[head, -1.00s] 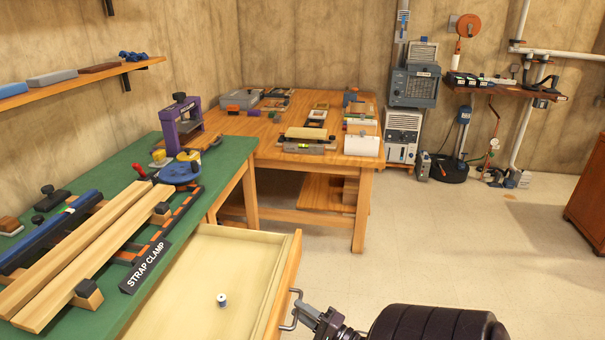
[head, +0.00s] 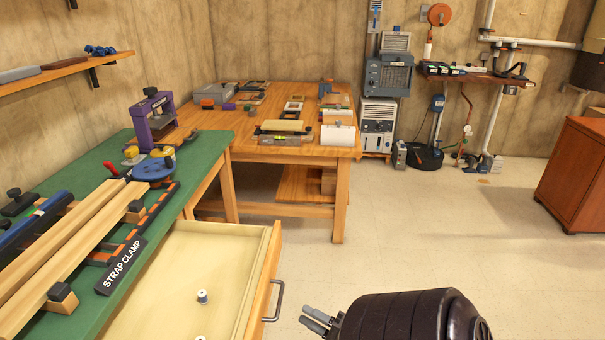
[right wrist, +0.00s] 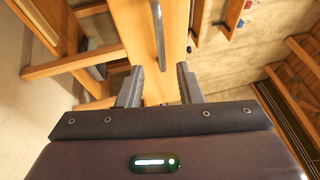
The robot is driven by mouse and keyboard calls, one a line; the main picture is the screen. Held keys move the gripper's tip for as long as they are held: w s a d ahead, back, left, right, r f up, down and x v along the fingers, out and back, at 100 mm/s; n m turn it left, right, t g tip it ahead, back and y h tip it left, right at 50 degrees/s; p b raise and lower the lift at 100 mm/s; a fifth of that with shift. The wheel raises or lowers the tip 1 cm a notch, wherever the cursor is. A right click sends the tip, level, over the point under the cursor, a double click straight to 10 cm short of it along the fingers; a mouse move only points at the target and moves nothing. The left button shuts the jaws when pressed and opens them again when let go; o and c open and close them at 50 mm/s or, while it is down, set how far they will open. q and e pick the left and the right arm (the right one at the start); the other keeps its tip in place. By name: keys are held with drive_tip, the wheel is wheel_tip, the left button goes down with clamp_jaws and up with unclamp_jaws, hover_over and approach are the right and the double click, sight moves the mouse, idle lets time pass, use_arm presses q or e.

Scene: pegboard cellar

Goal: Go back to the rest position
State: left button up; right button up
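My right gripper (head: 308,317) is at the bottom of the head view, to the right of the open drawer's metal handle (head: 277,301) and apart from it. In the right wrist view its two fingers (right wrist: 159,85) stand apart with nothing between them. The handle (right wrist: 159,35) shows ahead of the fingertips there. The drawer (head: 215,268) is pulled out below the green workbench (head: 165,186). A small white spool-like item (head: 203,296) lies inside it, and another is cut off by the lower edge. My left gripper is not in view.
Wooden boards (head: 75,240) and a strap clamp (head: 122,266) lie on the green bench. A wooden table (head: 240,148) with tools stands behind. A reddish-brown cabinet (head: 577,180) stands at the right. The floor (head: 430,235) between is clear.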

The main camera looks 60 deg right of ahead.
idle(0.5)
drive_tip(key=s+a+f+n+g+p, duration=0.1)
drive_tip(key=a+f+n+g, duration=0.4)
drive_tip(key=f, duration=0.5)
drive_tip(key=s+a+f+n+g+p, duration=0.1)
drive_tip(key=a+f+n+g, duration=0.15)
drive_tip(key=a+f, duration=0.65)
drive_tip(key=s+a+f+n+g+p, duration=0.1)
drive_tip(key=s+a+f+n+g, duration=1)
drive_tip(key=s+f+n, duration=0.3)
drive_tip(key=shift+s+a+f, duration=0.4)
drive_tip(key=shift+s+f, duration=0.05)
drive_tip(key=shift+s, duration=0.45)
drive_tip(key=shift+g, duration=0.25)
